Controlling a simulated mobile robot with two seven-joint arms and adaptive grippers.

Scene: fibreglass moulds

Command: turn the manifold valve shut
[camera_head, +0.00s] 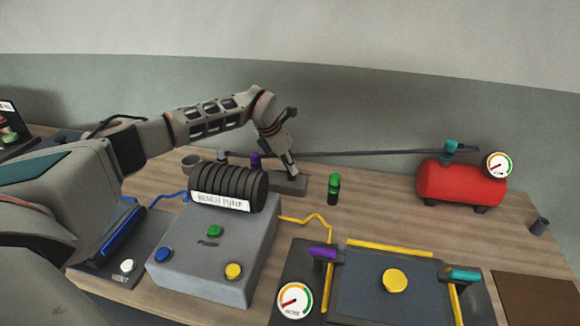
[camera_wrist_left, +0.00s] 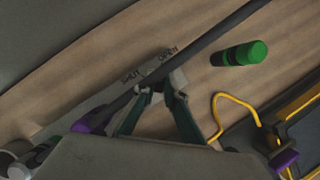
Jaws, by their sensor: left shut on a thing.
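The manifold valve sits on a low grey manifold block (camera_head: 293,186) on the bench, behind the pump. In the left wrist view the block's top plate (camera_wrist_left: 172,86) carries the words SHUT, on the left, and OPEN, on the right. My left gripper (camera_head: 292,174) reaches down to the block. It shows in the left wrist view (camera_wrist_left: 157,90) too, its fingertips drawn in at the plate by the lettering and shut on the valve's handle. The fingers hide most of the handle, so I cannot tell which word it points to. My right gripper is not in view.
A dark pipe (camera_head: 385,153) runs behind the block to a red tank (camera_head: 460,185). A green-capped bottle (camera_head: 334,190) stands just right of the block. The bench pump (camera_head: 215,255) stands in front, left. Bare wood lies between bottle and tank.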

